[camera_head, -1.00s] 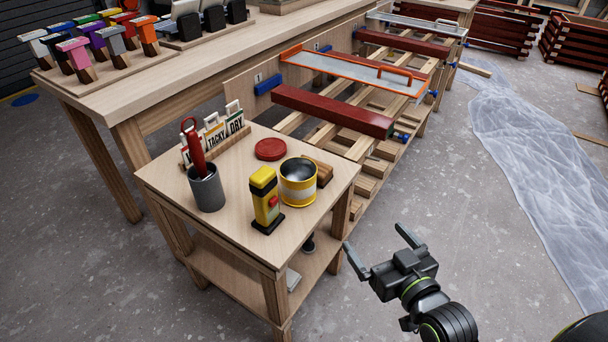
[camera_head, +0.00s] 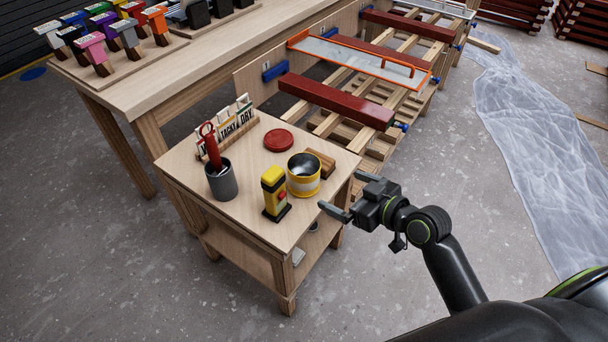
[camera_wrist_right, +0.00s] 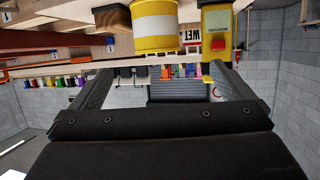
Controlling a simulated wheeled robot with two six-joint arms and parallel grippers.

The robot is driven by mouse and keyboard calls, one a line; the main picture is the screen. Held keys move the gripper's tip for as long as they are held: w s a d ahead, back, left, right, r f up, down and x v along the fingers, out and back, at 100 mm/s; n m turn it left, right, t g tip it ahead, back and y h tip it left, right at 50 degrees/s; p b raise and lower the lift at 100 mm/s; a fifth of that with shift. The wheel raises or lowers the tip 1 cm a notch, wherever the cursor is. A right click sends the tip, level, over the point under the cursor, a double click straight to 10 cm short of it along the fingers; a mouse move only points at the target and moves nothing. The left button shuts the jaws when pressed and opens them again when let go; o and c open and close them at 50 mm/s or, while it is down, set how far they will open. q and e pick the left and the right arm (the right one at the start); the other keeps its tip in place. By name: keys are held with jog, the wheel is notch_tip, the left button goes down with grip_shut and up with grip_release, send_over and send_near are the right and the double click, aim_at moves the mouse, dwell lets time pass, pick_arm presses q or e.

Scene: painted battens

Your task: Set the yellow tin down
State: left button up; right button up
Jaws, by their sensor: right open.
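The yellow tin (camera_head: 303,176), with a white band and an open dark top, stands upright on the small wooden table (camera_head: 245,205) near its right edge. In the right wrist view the tin (camera_wrist_right: 154,26) shows at the top, beyond the fingers, and the picture is upside down or strongly turned. My right gripper (camera_head: 344,194) is open and empty, just off the table's right edge, apart from the tin. Its fingers also show in the right wrist view (camera_wrist_right: 168,88). My left gripper is not in view.
A yellow device with a red button (camera_head: 274,194) stands left of the tin. A grey cup (camera_head: 221,181) with a red-handled tool, a red lid (camera_head: 278,140) and a wooden block (camera_head: 320,162) share the table. A rack with red battens (camera_head: 336,101) lies behind.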

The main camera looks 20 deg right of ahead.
aim_at(314, 178)
jog(key=x, duration=1)
jog(key=shift+b, duration=0.35)
jog(key=x, duration=0.4)
jog(key=shift+w+d, duration=0.15)
jog(key=shift+w, duration=0.55)
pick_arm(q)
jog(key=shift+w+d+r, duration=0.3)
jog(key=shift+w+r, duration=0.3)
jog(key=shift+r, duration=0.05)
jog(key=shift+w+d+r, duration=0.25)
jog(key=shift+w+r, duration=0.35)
pick_arm(e)
jog(key=shift+c, duration=0.3)
